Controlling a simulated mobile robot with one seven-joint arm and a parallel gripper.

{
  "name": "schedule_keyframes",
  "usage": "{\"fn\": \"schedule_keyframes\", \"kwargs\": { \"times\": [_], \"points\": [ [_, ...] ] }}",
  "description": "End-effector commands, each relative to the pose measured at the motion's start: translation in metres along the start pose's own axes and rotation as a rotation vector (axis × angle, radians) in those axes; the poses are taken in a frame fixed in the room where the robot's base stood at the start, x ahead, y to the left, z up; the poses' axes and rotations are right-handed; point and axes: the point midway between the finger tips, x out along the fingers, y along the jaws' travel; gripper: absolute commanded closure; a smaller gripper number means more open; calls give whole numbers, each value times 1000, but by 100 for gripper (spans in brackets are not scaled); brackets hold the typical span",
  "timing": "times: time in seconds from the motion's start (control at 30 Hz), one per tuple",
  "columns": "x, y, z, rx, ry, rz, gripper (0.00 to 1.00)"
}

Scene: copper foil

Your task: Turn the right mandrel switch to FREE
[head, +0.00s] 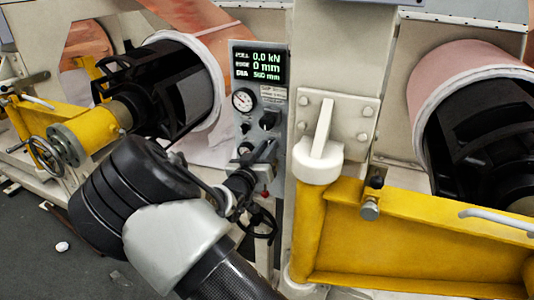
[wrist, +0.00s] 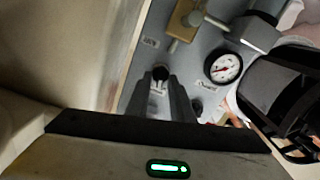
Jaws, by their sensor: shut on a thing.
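A grey control panel (head: 242,110) stands on the machine column, with a green-lit display above a round gauge. In the wrist view, a small black switch knob (wrist: 160,72) sits on the panel (wrist: 190,62) between my fingertips. My gripper (wrist: 161,84) is shut on this knob. In the head view, my gripper (head: 266,153) is at the lower part of the panel and hides some of its controls. A black knob (head: 268,120) shows just above it. The small labels are too blurred to read, so I cannot tell the switch's name or setting.
The round gauge (wrist: 222,67) lies right of my fingers in the wrist view. A tan block with a metal lever (wrist: 190,20) is beyond them. Yellow arms (head: 410,235) and black mandrels (head: 155,85) flank the panel. A black handwheel (head: 262,225) is below my gripper.

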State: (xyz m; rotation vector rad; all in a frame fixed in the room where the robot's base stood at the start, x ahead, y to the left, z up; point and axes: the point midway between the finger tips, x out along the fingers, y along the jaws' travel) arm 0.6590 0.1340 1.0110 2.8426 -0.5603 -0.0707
Motion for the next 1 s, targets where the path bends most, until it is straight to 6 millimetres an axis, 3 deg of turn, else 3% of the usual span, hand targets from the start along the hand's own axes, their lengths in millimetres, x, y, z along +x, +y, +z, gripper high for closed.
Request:
{"fn": "schedule_keyframes", "kwargs": {
  "times": [0.6, 1.0],
  "points": [
    [0, 3, 5, 560, 1, 0, 100],
    [0, 4, 3, 754, 1, 0, 100]
  ]
}}
